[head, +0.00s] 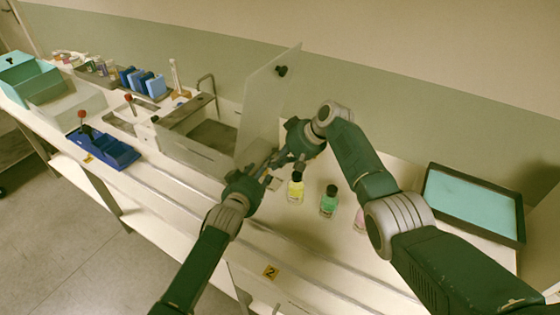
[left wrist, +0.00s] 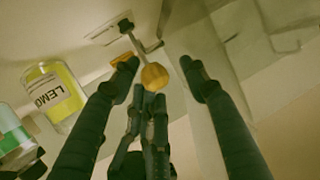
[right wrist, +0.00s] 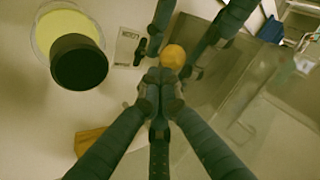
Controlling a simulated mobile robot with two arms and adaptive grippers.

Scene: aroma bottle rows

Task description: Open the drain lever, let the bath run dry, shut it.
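The drain lever, a thin metal rod with an orange ball knob (left wrist: 154,76), shows in both wrist views; the knob also shows in the right wrist view (right wrist: 174,56). In the head view my grippers hide it. My left gripper (head: 265,171) is open, its fingers on either side of the knob with gaps. My right gripper (head: 277,161) is shut, its joined tips right beside the knob; I cannot tell whether they touch it.
Yellow (head: 296,188) and green (head: 329,201) bottles and a partly hidden pink one (head: 359,220) stand right of my grippers. A black-rimmed teal tray (head: 428,195) lies farther right. Blue racks (head: 133,80) and a blue holder (head: 117,150) are at left.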

